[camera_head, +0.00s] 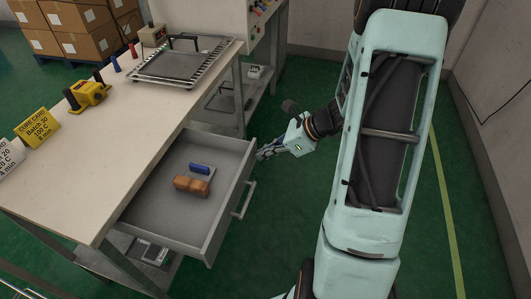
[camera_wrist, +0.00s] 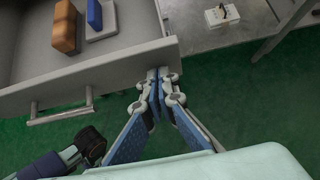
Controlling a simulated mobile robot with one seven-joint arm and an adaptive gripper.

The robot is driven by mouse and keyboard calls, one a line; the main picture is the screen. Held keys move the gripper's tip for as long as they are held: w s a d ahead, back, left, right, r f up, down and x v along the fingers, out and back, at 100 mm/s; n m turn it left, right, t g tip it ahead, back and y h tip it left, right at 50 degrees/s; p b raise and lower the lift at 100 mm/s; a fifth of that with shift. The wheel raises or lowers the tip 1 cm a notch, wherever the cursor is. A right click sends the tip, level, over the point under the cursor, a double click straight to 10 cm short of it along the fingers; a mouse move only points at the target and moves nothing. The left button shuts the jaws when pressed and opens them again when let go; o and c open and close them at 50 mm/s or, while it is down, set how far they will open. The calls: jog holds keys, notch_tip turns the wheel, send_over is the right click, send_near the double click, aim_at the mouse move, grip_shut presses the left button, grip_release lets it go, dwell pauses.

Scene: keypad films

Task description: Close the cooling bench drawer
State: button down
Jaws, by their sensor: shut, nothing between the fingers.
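The grey cooling bench drawer (camera_head: 222,224) is pulled far out from under the pale bench top (camera_head: 95,160). A brown block and a blue item on a light pad lie inside it. Its bar handle (camera_head: 243,201) is on the front panel and also shows in the wrist view (camera_wrist: 60,114). My gripper (camera_head: 263,153) is shut and empty at the far end of the drawer front. In the wrist view its fingertips (camera_wrist: 158,76) are at the front panel (camera_wrist: 100,83), right of the handle. I cannot tell whether they touch it.
On the bench stand a yellow device (camera_head: 88,95), yellow and white cards, small coloured bottles and a framed tray (camera_head: 180,62). A lower shelf holds a small box (camera_wrist: 222,15). Green floor is clear in front of the drawer.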

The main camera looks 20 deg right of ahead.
jog(key=w+a, duration=0.4)
jog(key=a, duration=0.2)
jog(key=w+a, duration=0.5)
jog(key=a, duration=0.1)
jog(key=w+a, duration=0.4)
jog(key=a, duration=0.2)
jog(key=shift+w+a, duration=0.2)
jog(key=shift+d, duration=0.1)
